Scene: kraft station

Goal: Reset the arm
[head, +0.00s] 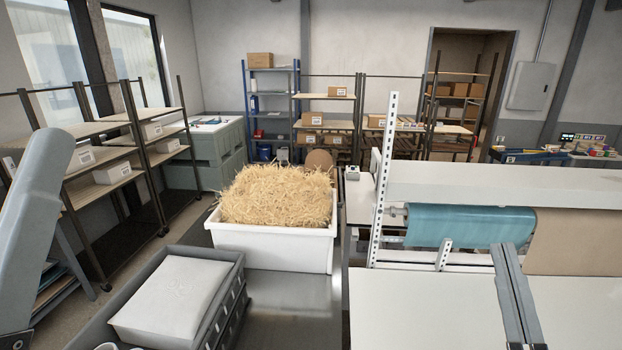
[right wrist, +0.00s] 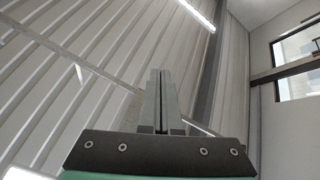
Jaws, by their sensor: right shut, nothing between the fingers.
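My right gripper (head: 507,250) shows at the lower right of the head view, its two grey fingers together with nothing between them. It is in front of the white worktop and the paper rolls. In the right wrist view the fingers (right wrist: 161,78) are closed side by side and point toward a ribbed metal surface. A grey link of my left arm (head: 32,215) stands at the left edge of the head view. My left gripper is outside the frame.
A white bin (head: 275,248) of straw (head: 278,195) stands mid-view. A grey crate (head: 236,262) in front holds a white bag (head: 172,298). A teal roll (head: 468,225), a brown paper roll (head: 575,240) and an upright perforated post (head: 384,180) are on the right. Shelves line the left and back.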

